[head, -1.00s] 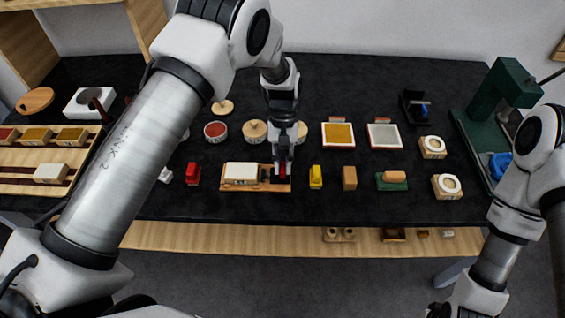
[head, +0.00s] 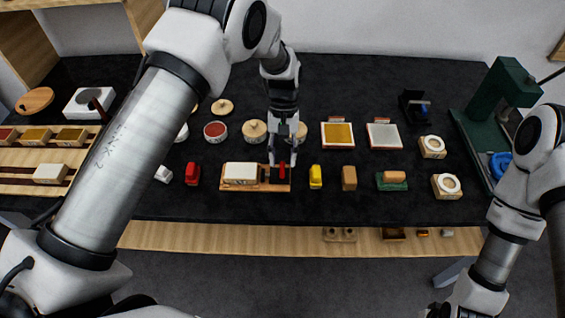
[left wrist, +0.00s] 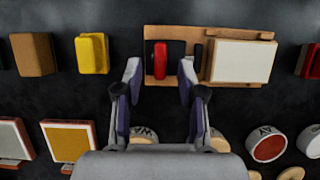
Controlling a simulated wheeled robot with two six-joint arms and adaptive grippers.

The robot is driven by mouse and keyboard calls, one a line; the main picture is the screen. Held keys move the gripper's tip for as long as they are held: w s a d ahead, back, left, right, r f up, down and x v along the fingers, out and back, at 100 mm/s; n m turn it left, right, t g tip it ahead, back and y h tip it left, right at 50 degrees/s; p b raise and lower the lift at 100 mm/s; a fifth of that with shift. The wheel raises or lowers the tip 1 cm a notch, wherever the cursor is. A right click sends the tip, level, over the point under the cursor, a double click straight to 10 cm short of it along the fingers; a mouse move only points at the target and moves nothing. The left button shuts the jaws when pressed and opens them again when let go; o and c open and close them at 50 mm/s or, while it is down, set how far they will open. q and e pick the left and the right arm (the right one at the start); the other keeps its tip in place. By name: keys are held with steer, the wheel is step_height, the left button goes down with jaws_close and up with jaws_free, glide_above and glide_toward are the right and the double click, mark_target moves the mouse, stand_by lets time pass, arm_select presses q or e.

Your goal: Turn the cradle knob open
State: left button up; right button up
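The cradle (head: 262,188) is a wooden base on the black bench, holding a pale block (head: 241,173) on its left part. Its red knob (head: 282,172) stands on the right part. In the left wrist view the cradle (left wrist: 150,31) is at the top, with the red knob (left wrist: 160,60) upright in the picture. My left gripper (head: 281,160) is above the knob, pointing down. In the left wrist view its fingers (left wrist: 159,70) are apart, one on each side of the knob, with gaps visible. My right arm is at the right; its gripper is not visible.
A red piece (head: 193,174) stands left of the cradle, and a yellow piece (head: 315,176) and a brown block (head: 349,178) stand right of it. Round lidded tins (head: 254,131) are behind. A green press (head: 490,115) is at the far right. Bare bench lies in front.

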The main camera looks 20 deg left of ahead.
arm_select(q)
steer(key=d+v, duration=0.1)
steer(key=v, duration=0.8)
steer(key=shift+a+r, duration=0.25)
steer(key=shift+a, duration=0.25)
steer(key=shift+f, duration=0.1)
